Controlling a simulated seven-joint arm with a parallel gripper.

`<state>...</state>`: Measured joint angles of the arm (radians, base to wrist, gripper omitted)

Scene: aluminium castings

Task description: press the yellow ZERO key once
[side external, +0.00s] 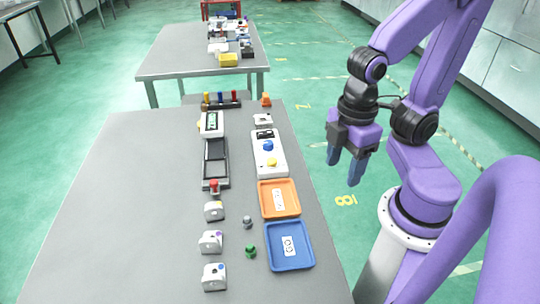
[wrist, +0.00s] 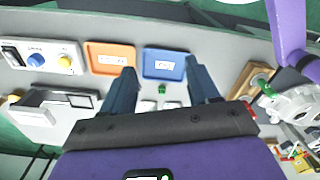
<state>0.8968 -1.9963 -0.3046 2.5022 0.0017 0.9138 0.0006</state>
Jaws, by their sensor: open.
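The yellow key (side external: 272,161) is a round button on a white box (side external: 265,139), nearer the front than the blue button (side external: 268,145). In the wrist view the yellow key (wrist: 65,61) sits at the upper left, right of the blue button (wrist: 36,60); any lettering is too small to read. My gripper (side external: 344,170) is open and empty, its two blue fingers pointing down. It hangs to the right of the box, apart from the key. In the wrist view the fingers (wrist: 160,72) are spread apart with nothing between them.
An orange tray (side external: 264,199) and a blue tray (side external: 272,262) lie in front of the box. A dark open frame (side external: 206,163) with a red knob (side external: 214,185) is left of it. Several white castings (side external: 213,242) stand nearer. The table's left side is clear.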

